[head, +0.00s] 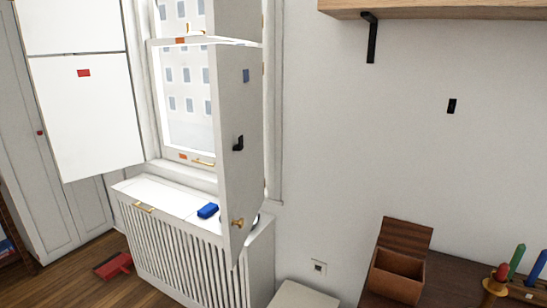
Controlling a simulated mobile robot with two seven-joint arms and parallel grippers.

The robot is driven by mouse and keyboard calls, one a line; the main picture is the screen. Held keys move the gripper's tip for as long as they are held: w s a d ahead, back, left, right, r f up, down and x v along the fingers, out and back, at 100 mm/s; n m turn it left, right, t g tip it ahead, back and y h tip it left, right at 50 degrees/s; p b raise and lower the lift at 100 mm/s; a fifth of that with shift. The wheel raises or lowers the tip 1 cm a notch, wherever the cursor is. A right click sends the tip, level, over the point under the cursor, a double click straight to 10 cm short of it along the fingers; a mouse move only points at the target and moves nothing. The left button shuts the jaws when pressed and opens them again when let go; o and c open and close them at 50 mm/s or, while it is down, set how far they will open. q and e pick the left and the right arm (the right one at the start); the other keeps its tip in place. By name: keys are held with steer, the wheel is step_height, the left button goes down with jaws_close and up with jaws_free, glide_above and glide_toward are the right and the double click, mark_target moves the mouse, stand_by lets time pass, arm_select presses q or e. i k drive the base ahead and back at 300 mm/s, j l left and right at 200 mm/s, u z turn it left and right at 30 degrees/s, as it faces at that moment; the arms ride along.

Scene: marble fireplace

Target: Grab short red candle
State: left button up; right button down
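A short red candle (502,272) stands upright at the lower right of the head view, low above a rounded brown holder (494,287). The holder rests on a dark brown wooden surface. A taller green candle (516,260) stands just right of the red one. Neither of my grippers shows in the head view.
An open brown wooden box (398,273) stands left of the candles, its lid raised. A wooden shelf (440,8) with a black bracket (371,38) hangs above. At left are a window, an open white shutter (241,140) and a radiator cover (185,235) bearing a blue object (208,210).

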mark_target(501, 274)
steer(key=z, duration=1.55)
steer(key=i, duration=0.05)
